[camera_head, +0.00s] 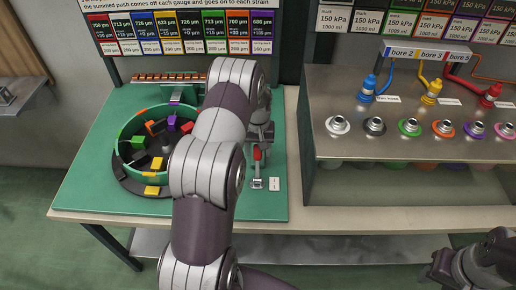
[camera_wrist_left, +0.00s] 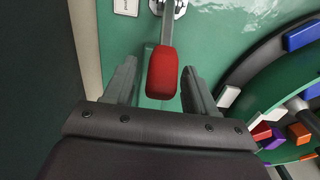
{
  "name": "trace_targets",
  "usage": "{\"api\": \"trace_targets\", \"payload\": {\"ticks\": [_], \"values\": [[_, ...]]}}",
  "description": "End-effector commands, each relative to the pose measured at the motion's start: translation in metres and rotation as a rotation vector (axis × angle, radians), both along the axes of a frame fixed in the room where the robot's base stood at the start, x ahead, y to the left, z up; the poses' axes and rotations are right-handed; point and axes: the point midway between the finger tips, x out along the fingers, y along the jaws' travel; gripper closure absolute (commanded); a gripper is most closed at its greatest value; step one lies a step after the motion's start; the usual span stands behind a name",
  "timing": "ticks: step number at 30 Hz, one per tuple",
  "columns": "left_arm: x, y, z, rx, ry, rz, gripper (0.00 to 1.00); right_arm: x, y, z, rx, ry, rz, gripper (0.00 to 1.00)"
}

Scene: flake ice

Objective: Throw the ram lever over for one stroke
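The ram lever has a red handle (camera_head: 257,153) on a metal base (camera_head: 257,184), at the right of the green bench top. In the left wrist view the red handle (camera_wrist_left: 162,72) is between the two finger tips of my left gripper (camera_wrist_left: 160,84). The fingers are apart, with a visible gap on both sides of the handle, so it is open. In the head view my left arm covers most of that gripper. My right gripper (camera_head: 442,266) is at the lower right, away from the lever; its fingers are too unclear to read.
A round green tray (camera_head: 118,152) with several coloured blocks stands left of my left arm. A small white label (camera_head: 274,184) lies beside the lever base. A grey console (camera_head: 330,80) with coloured fittings and hoses stands to the right. A colour chart hangs behind.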

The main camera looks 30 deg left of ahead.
Motion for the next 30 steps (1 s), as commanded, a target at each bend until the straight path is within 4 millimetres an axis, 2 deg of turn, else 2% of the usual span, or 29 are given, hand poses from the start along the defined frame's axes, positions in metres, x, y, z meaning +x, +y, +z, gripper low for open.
{"api": "trace_targets", "payload": {"ticks": [5, 14, 16, 20, 30], "values": [[0.003, 0.001, 0.02, 0.003, -0.007, 0.0, 0.44, 0.0, 0.0, -0.006, 0.0, 0.0, 0.0, 0.57], [0.003, 0.001, 0.098, 0.001, -0.002, 0.0, 0.44, 0.0, 0.0, -0.021, 0.0, 0.0, 0.0, 0.57], [0.003, 0.001, 0.118, 0.0, 0.002, 0.0, 0.44, 0.0, 0.0, -0.006, 0.0, 0.001, 0.0, 0.57], [0.003, 0.001, 0.127, -0.001, 0.003, 0.0, 0.44, 0.0, 0.0, -0.001, 0.0, -0.001, 0.0, 0.57], [0.003, 0.001, 0.126, 0.0, 0.002, 0.0, 0.44, 0.0, 0.0, -0.003, 0.0, 0.0, 0.0, 0.57]]}}
